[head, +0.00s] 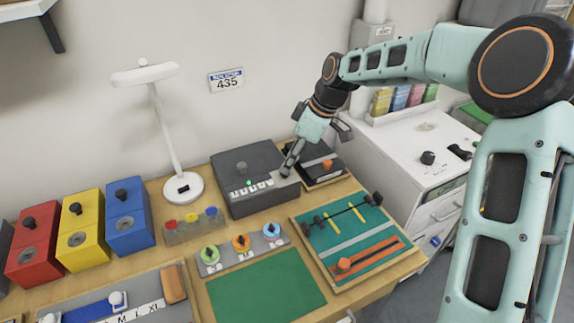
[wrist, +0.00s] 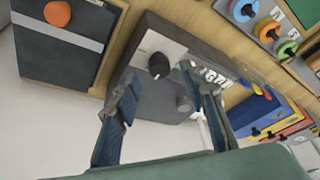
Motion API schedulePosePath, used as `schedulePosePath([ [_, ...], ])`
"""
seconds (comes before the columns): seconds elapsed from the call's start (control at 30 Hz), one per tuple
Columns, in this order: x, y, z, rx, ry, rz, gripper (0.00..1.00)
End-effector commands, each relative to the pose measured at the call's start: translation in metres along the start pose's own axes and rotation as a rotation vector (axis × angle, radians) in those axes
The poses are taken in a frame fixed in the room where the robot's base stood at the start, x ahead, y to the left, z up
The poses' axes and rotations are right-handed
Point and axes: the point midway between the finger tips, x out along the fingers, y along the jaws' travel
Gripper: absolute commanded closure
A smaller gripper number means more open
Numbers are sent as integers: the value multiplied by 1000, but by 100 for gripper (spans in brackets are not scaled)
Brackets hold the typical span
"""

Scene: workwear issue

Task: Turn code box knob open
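In the wrist view the box (wrist: 205,52) shows a round black knob (wrist: 159,65) on a light plate. My gripper (head: 287,170) is over the right end of the box front. In the wrist view my gripper (wrist: 160,78) is open, with the black knob framed between its fingertips; contact cannot be told. In the head view my gripper hides that knob.
A dark tray with an orange knob (head: 327,164) lies right of the box. A white lamp (head: 182,188) and blue box (head: 128,216) stand left. Coloured dials (head: 241,243) and a green mat (head: 265,287) lie in front. A sign reads 435 (head: 226,80).

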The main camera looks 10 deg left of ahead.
Motion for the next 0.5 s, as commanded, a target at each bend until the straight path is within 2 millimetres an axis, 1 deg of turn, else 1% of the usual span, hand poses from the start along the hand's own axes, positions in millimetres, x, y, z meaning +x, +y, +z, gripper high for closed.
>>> schedulePosePath([
  [0.03, 9, -1, 0, 0, 0, -3, 61],
  [0.2, 29, -1, 0, 0, 0, -2, 61],
  [0.3, 34, 0, 0, 1, 0, 0, 61],
  [0.5, 35, 0, 0, 1, 1, 1, 61],
])
